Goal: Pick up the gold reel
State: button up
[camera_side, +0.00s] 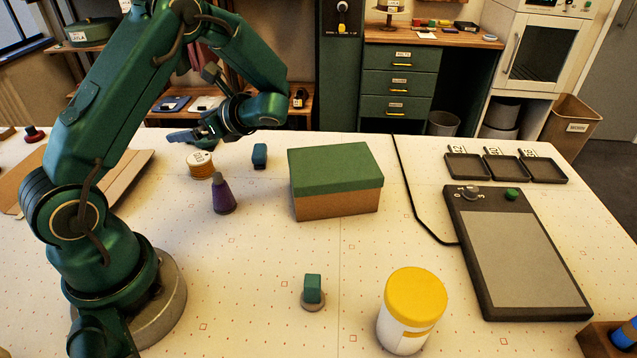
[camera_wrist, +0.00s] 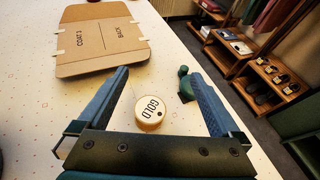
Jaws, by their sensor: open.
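The gold reel (camera_side: 200,166) is a short round spool with a white top and gold side, standing on the table at the back left. In the wrist view its label reads GOLD, and the reel (camera_wrist: 149,112) shows between my two blue fingers. My gripper (camera_side: 186,136) is above the reel in the side view, apart from it. In the wrist view my gripper (camera_wrist: 158,85) is open, with one finger on each side of the reel and nothing held. A small green object (camera_wrist: 186,86) shows beside the right finger, partly covered by it.
A purple cone spool (camera_side: 223,196) and a small dark green block (camera_side: 260,156) stand close to the reel. A green-lidded box (camera_side: 336,182) is to the right. A cardboard piece (camera_wrist: 101,43) lies behind the reel in the wrist view.

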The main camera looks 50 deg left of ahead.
aim_at(194, 161)
jog(key=shift+s+f, duration=0.35)
jog(key=shift+f, duration=2.65)
notch_tip(194, 161, down, 2)
jog(key=shift+f, duration=0.15)
jog(key=shift+x, duration=1.2)
jog(key=shift+s+a+f, duration=0.1)
jog(key=shift+s+a, duration=0.05)
jog(key=shift+a, duration=0.15)
jog(key=c, duration=1.5)
